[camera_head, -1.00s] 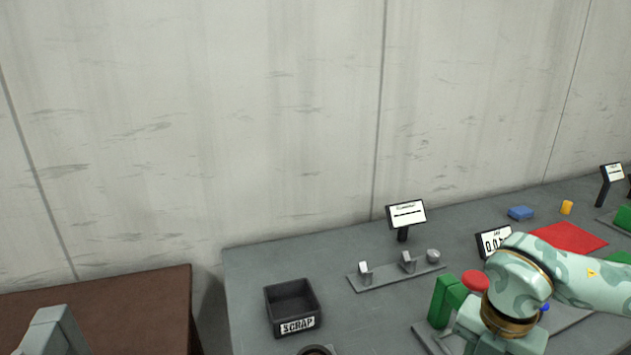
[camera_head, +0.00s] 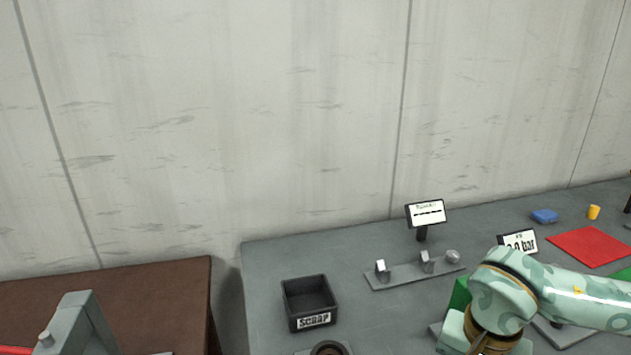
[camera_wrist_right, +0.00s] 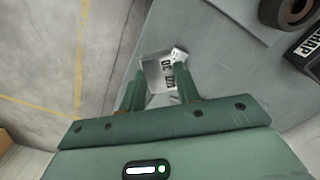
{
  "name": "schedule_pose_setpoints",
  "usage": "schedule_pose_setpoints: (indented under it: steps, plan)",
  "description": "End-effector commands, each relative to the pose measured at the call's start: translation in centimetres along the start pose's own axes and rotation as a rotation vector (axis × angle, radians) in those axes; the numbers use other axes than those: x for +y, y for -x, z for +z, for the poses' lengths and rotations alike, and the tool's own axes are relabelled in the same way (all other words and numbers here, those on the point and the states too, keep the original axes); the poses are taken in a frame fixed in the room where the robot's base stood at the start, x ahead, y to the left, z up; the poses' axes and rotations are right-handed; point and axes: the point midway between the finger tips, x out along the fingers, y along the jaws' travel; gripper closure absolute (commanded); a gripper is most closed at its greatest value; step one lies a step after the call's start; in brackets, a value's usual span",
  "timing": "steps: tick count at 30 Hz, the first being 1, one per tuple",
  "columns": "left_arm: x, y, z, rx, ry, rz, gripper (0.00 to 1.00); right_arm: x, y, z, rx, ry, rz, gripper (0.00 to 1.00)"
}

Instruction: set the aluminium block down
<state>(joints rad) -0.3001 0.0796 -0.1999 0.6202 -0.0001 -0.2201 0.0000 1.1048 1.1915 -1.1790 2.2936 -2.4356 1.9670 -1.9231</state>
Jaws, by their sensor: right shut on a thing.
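The aluminium block (camera_wrist_right: 154,74) is a pale, light grey piece with dark lettering near it, in the right wrist view. My right gripper (camera_wrist_right: 158,84) is shut on it, with one green finger on each side. The block is over the grey bench top, close to the bench's edge. I cannot tell whether it touches the bench. In the head view my right arm (camera_head: 510,290) comes in from the right; its fingers and the block are hidden there. My left gripper is not in view.
A black SCRAP bin (camera_head: 310,303) stands on the grey bench (camera_head: 263,275); its corner shows in the wrist view. A dark ring (camera_wrist_right: 290,10) lies nearby. A rail with small metal pieces (camera_head: 415,274), a sign (camera_head: 426,214) and a red mat (camera_head: 588,246) are farther back.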

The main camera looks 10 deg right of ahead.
Motion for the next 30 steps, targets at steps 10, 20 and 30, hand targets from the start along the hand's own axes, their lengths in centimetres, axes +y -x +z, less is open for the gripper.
schedule_pose_setpoints:
  steps: [10, 20, 30]
  plan:
    - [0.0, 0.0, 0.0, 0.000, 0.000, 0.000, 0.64, -5.3, 0.8, 3.6, 0.002, 0.763, -0.003, 0.92]
    - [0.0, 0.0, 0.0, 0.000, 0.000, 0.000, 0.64, -6.8, 1.6, 4.4, 0.006, 0.808, 0.001, 0.92]
    - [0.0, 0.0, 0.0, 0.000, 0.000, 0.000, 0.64, -6.7, 1.6, 4.4, 0.001, 0.804, 0.000, 0.92]
